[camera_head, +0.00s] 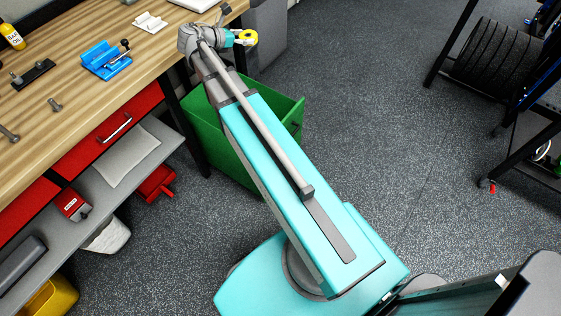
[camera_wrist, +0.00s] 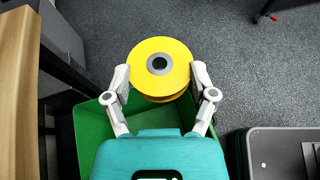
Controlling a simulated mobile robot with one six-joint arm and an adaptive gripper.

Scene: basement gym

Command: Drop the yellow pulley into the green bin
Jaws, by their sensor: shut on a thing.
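The yellow pulley (camera_wrist: 160,62) is round with a grey hub. My gripper (camera_wrist: 160,78) is shut on it, with one finger on each side, in the wrist view. In the head view the pulley (camera_head: 247,37) shows small at the end of my arm, just off the workbench's right side. The green bin (camera_head: 285,104) stands on the floor beside the bench, partly hidden by my arm. In the wrist view the bin (camera_wrist: 91,128) lies below my gripper, which hides much of its inside. The pulley appears near or past the bin's far edge.
The wooden workbench (camera_head: 85,35) on the left holds a blue vise (camera_head: 105,60), a yellow bottle (camera_head: 12,36) and bolts. A grey bin (camera_head: 266,35) stands behind the green bin. A black rack (camera_head: 497,52) with weight plates is at right. The floor between is clear.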

